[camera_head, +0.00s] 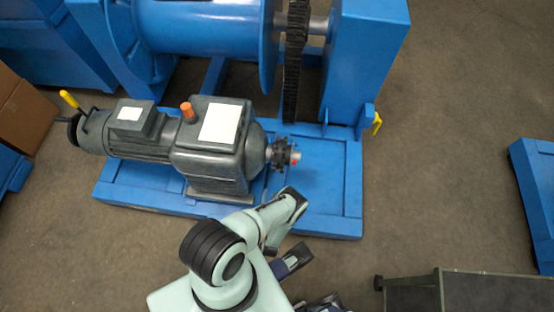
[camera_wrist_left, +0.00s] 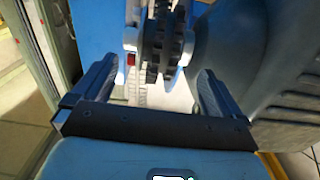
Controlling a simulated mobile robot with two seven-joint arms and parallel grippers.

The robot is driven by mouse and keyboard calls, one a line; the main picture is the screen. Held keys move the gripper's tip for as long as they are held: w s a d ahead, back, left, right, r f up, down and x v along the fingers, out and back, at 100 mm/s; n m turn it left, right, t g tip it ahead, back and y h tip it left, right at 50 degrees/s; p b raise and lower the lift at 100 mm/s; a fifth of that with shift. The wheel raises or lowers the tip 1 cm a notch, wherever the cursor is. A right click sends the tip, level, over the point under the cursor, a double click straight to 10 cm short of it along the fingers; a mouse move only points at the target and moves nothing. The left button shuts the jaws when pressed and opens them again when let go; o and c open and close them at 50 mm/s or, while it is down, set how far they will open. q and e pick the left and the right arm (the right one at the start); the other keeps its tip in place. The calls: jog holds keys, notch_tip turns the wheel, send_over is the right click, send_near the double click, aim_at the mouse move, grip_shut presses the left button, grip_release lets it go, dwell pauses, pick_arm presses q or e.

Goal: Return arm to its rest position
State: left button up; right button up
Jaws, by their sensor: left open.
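My left arm comes up from the bottom edge of the head view, and its folded links end low over the front of the blue base. My left gripper (camera_head: 292,259) is partly hidden there by the arm. In the left wrist view the left gripper (camera_wrist_left: 157,75) is open, its two fingers apart and nothing between them. The dark small sprocket (camera_head: 281,156) sits on the motor's shaft with a red mark at its end. The sprocket also shows in the left wrist view (camera_wrist_left: 163,45), beyond the fingers and apart from them. My right gripper cannot be made out.
The grey gear motor (camera_head: 215,140) is on the blue base (camera_head: 325,205), with a large dark gear ring (camera_head: 293,75) and blue drum (camera_head: 205,30) behind. A dark, green-edged table (camera_head: 410,297) stands at the lower right. Open floor (camera_head: 440,190) lies to the right.

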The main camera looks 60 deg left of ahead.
dwell(0.7)
pick_arm(q)
jog(key=w+d+m+g+h, duration=0.1)
jog(key=w+d+g+h, duration=0.2)
jog(key=d+g+h, duration=0.6)
jog(key=s+d+r+m+h, duration=0.2)
jog(key=s+d+r+h, duration=0.1)
jog(key=d+r+h, duration=0.3)
jog(key=s+d+r+m+g+h, duration=0.2)
jog(key=s+d+r+m+g, duration=0.1)
jog(key=s+d+r, duration=0.35)
notch_tip(320, 180, up, 11)
jog(key=p, duration=1.2)
jog(key=shift+w+d+h, duration=0.3)
jog(key=shift+d, duration=0.1)
